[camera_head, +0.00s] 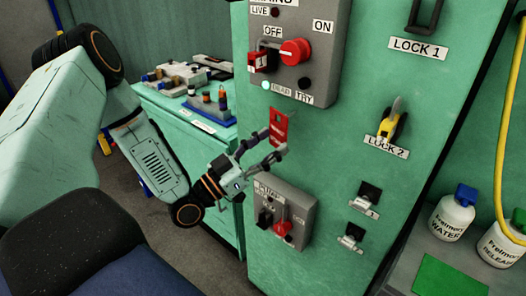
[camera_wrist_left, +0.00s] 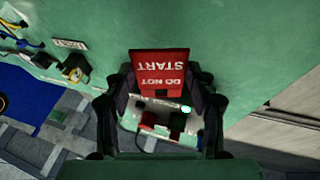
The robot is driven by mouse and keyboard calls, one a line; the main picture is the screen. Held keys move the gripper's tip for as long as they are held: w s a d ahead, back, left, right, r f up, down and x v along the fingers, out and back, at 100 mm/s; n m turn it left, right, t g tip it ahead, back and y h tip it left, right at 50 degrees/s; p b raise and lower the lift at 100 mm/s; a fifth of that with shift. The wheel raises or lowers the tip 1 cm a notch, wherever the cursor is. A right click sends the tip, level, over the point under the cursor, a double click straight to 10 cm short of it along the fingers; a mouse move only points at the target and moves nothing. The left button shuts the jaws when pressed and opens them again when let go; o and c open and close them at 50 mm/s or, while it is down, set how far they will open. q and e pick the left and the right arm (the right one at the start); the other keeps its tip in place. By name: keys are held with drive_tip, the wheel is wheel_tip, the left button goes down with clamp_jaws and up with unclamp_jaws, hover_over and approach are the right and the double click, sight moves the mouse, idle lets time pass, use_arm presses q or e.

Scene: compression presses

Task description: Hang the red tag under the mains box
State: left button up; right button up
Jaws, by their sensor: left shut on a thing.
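The red tag (camera_head: 279,125) is held in my left gripper (camera_head: 271,143), in front of the green cabinet and below the mains box (camera_head: 287,68). In the left wrist view the tag (camera_wrist_left: 162,72) is between both fingers and its words "DO NOT START" read upside down. The mains box has a red knob at ON/OFF, a red lock-like piece and a lit lamp (camera_head: 266,85) at its lower left. A gap shows between the tag and the box in the head view; I cannot tell how far the tag is from the panel. My right gripper is not in view.
A smaller grey switch box (camera_head: 287,222) is just below my gripper. A yellow-handled lock (camera_head: 392,125) hangs at LOCK 2, right. A bench (camera_head: 185,118) with tools stands behind on the left. White bottles (camera_head: 451,215) stand at the lower right.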

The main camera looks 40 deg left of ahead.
sight(274, 142)
use_arm(q)
drive_tip(key=shift+w+d+b, duration=0.25)
drive_tip(key=shift+w+b, duration=0.05)
drive_tip(key=shift+w, duration=0.15)
drive_tip(key=shift+w+a+f+b, duration=0.1)
drive_tip(key=shift+w+a+b, duration=0.05)
drive_tip(key=shift+w+b, duration=0.8)
drive_tip(key=shift+w, duration=0.15)
drive_tip(key=shift+w+d+f+b, duration=0.2)
drive_tip(key=shift+w+f+b, duration=0.1)
drive_tip(key=shift+b, duration=0.1)
drive_tip(key=shift+w+f+b, duration=0.2)
drive_tip(key=shift+w+b, duration=0.2)
drive_tip(key=shift+s+a, duration=0.1)
